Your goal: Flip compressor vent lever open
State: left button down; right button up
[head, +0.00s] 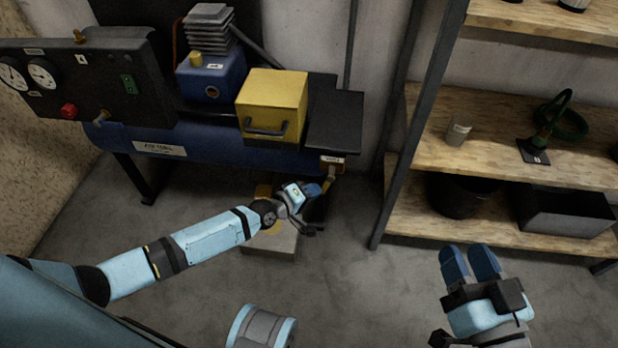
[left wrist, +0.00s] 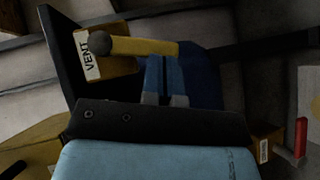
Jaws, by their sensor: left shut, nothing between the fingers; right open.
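The compressor's blue tank (head: 225,154) stands against the back wall. At its right end is a VENT label (head: 333,160), also in the left wrist view (left wrist: 88,55). The yellow vent lever (left wrist: 146,46) has a dark round knob at one end; in the head view a short piece of the lever (head: 329,181) shows below the label. My left gripper (head: 325,186) is shut and empty at the lever. In the left wrist view its blue fingertips (left wrist: 161,60) lie right beside the lever; contact is unclear. My right gripper (head: 470,258) is open and empty, away from the compressor.
A gauge panel (head: 90,85) with a red knob is at the left. A yellow box (head: 272,105) sits on top of the tank. A wooden shelf (head: 480,145) with pots and a dark bin stands at the right. The floor (head: 370,290) between the arms is clear.

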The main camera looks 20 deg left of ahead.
pick_arm(q)
jog(key=shift+w+d+f, duration=0.15)
jog(key=shift+d+f, duration=0.3)
jog(key=shift+d, duration=0.1)
pick_arm(e)
jog(key=shift+f+g, duration=0.3)
jog(key=shift+f, duration=0.35)
pick_arm(q)
jog(key=shift+d+f, duration=0.1)
pick_arm(e)
jog(key=shift+a, duration=0.1)
